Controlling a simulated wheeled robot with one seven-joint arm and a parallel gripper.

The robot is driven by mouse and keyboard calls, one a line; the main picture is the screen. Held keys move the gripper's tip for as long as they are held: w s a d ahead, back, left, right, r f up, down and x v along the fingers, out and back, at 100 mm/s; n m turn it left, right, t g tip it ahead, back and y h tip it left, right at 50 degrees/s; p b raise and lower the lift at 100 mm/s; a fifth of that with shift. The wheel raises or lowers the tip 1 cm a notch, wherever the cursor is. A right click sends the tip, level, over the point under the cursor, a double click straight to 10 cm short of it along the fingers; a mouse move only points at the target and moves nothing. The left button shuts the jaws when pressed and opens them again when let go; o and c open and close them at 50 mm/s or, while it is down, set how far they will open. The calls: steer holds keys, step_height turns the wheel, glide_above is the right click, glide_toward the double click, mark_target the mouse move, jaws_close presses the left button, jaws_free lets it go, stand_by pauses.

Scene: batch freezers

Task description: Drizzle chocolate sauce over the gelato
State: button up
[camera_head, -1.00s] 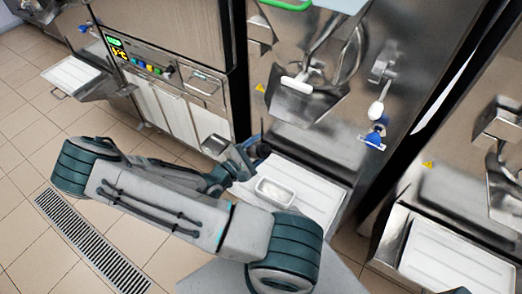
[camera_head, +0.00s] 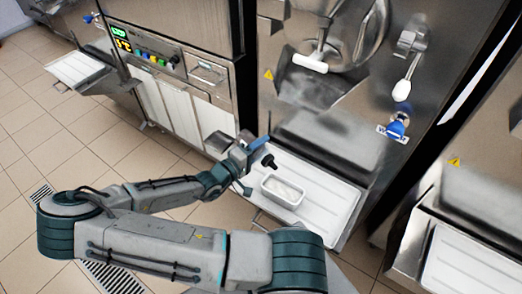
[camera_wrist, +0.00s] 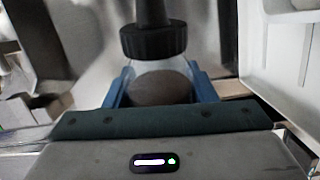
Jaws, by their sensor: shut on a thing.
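A small white tub (camera_head: 283,192) with pale gelato in it sits on the white shelf (camera_head: 325,205) in front of the middle machine. My gripper (camera_head: 256,150) is just beyond and left of the tub in the head view. It is shut on a sauce bottle with a black cap (camera_head: 268,161). The bottle looks tilted, its cap end pointing toward the tub side. In the wrist view the clear bottle (camera_wrist: 160,83), with dark contents, sits between the blue fingers, its black nozzle pointing away from my gripper. No sauce shows on the gelato.
The steel machine front, with a chute (camera_head: 310,85) and a white-knobbed lever (camera_head: 402,90), rises behind the shelf. Another machine with a white shelf (camera_head: 465,265) stands at right. A control panel (camera_head: 150,50) is at upper left. Tiled floor is open at left.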

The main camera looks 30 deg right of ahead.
mark_target(259, 150)
steer(key=shift+f+m+b, duration=0.4)
steer(key=shift+f, duration=0.2)
steer(key=shift+s+r+m, duration=0.25)
steer(key=shift+r+m, duration=0.45)
steer(key=shift+m, duration=0.2)
steer(key=shift+s+d+r+m, duration=0.1)
steer(key=shift+s+r+m, duration=0.25)
steer(key=shift+r+m, duration=0.45)
steer(key=shift+s+d+r+m, duration=0.1)
steer(key=shift+s+r+m, duration=0.25)
steer(key=shift+m, duration=0.85)
steer(key=shift+p, duration=0.3)
steer(key=shift+s+d, duration=0.4)
steer(key=shift+s, duration=0.45)
steer(key=shift+s+d, duration=0.35)
steer(key=shift+s, duration=0.55)
steer(key=shift+s+d, duration=0.4)
steer(key=shift+s, duration=0.45)
